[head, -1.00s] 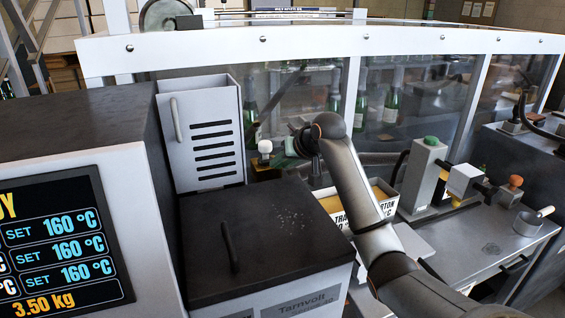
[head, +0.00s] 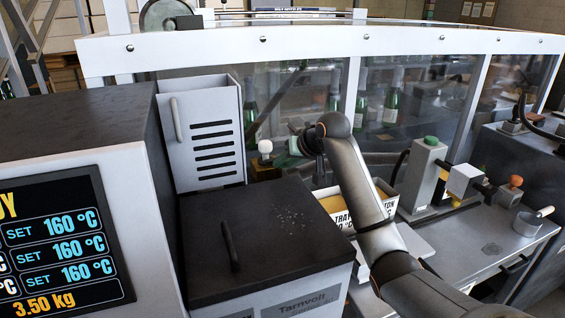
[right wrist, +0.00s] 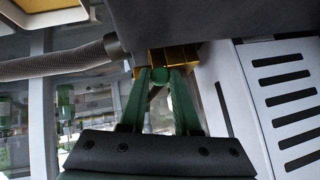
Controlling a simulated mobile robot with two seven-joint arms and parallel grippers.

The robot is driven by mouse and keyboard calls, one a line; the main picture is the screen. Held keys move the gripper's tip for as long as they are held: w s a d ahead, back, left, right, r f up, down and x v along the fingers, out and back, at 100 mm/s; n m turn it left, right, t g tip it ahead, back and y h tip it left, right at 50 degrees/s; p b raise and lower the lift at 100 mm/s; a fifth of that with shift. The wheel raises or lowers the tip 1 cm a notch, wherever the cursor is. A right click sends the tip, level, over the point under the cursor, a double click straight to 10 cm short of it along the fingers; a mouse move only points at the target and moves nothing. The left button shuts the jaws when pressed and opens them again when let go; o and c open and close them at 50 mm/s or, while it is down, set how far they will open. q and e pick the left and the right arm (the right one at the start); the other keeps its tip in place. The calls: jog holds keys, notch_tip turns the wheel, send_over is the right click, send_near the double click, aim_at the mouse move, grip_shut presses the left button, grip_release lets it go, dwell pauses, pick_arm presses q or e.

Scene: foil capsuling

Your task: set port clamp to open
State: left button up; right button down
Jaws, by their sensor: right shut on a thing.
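The port clamp (head: 264,173) shows in the head view as a brass block with a pale round knob above it, behind the dark-lidded tank. In the right wrist view the brass block (right wrist: 181,56) sits under a dark overhanging body. My right gripper (head: 289,145) reaches in from the right, just right of the pale knob. How far the clamp is turned cannot be told. My left gripper is not in view.
The dark-lidded tank (head: 262,235) stands in front of the clamp, and a slotted white box (head: 208,145) to its left. A ribbed hose (right wrist: 55,64) runs beside my fingers. A labelled carton (head: 342,217) lies below my right arm. A clear guard with bottles stands behind.

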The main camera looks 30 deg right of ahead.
jog(key=d, duration=0.2)
jog(key=s+d, duration=0.1)
jog(key=d, duration=0.1)
jog(key=shift+r, duration=0.1)
jog(key=c, duration=1.1)
grip_release()
jog(key=o, duration=0.5)
jog(key=shift+c, duration=0.2)
jog(key=b+v, duration=0.1)
jog(key=v, duration=1.1)
jog(key=shift+s+r+b, duration=0.15)
jog(key=shift+s+b, duration=0.05)
jog(key=shift+b, duration=0.1)
